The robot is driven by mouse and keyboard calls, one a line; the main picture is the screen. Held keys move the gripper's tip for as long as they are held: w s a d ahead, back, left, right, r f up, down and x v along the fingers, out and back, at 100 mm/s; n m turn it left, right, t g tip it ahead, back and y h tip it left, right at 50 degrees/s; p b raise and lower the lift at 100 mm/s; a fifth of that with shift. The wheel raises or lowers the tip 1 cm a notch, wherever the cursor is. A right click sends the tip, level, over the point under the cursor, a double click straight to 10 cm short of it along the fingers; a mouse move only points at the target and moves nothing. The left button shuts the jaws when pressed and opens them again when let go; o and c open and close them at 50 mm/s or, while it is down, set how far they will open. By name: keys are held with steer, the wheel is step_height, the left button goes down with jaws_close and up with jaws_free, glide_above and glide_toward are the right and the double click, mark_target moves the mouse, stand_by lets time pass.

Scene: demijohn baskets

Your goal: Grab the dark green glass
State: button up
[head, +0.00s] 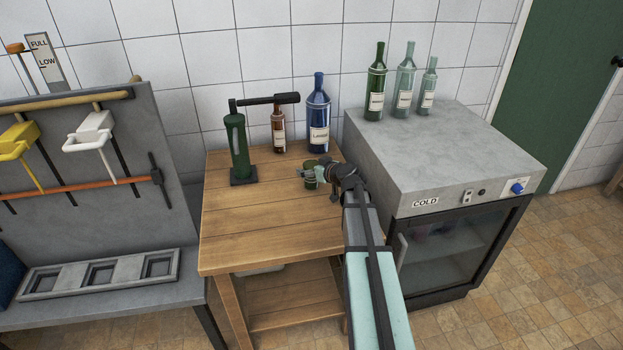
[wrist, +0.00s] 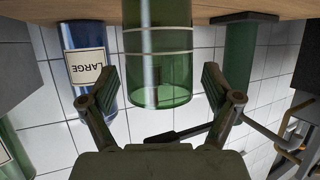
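The dark green glass (head: 310,183) stands on the wooden table near its right side, partly hidden by my gripper in the head view. In the wrist view, which is upside down, the green glass (wrist: 158,70) is see-through with pale rings and fills the middle between my fingers. My gripper (wrist: 158,82) is open, one finger on each side of the glass, with a visible gap at both sides. In the head view my gripper (head: 320,172) is low over the table at the glass. I cannot tell how deep the glass sits between the fingers.
A blue bottle (head: 318,115) labelled LARGE, a brown bottle (head: 278,130) and a green corking device (head: 238,147) stand behind on the table. Several green bottles (head: 376,85) stand on the grey cooler (head: 450,150) to the right. The table's front left is clear.

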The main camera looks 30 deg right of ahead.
steer(key=c, duration=1.2)
steer(key=shift+c, duration=0.2)
step_height(320, 180, up, 20)
